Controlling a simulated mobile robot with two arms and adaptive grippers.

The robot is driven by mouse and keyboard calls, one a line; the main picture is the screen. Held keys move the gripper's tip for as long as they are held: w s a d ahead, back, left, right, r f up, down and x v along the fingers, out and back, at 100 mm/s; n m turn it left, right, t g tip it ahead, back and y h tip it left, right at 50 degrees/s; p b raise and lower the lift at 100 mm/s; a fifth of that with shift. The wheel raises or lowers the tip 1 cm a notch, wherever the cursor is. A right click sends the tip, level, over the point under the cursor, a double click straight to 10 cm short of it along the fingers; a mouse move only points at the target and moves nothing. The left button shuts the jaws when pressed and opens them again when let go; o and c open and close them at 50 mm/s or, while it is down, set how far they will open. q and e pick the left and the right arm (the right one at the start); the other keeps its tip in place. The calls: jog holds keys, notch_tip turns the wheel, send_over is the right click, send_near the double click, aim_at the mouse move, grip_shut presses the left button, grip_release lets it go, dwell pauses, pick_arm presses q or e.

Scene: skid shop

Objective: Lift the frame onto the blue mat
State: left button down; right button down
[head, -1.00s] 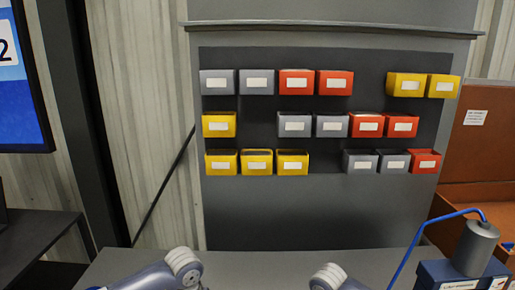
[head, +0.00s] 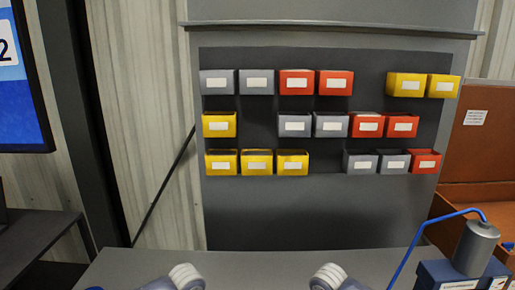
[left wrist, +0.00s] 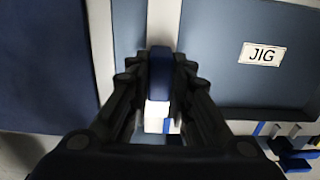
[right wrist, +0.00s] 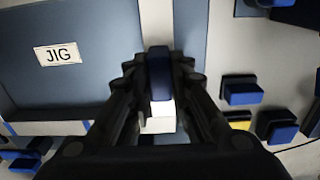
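The frame shows as a pale bar with a blue grip block, in the left wrist view (left wrist: 160,25) and in the right wrist view (right wrist: 157,20). It runs beside a blue-grey panel labelled JIG (left wrist: 215,75). My left gripper (left wrist: 159,70) has its fingers against both sides of one blue block. My right gripper (right wrist: 159,70) has its fingers against both sides of another. A dark blue surface, apparently the blue mat (left wrist: 40,60), lies left of the bar in the left wrist view. The head view shows neither frame nor grippers, only parts of my arms.
Blue blocks (right wrist: 242,92) and a yellow piece (right wrist: 238,120) lie right of my right gripper. In the head view, a grey can (head: 475,248) with a blue hose stands at the bench's right. A wall rack of bins (head: 330,125) stands behind the bench (head: 250,262).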

dwell(0.4)
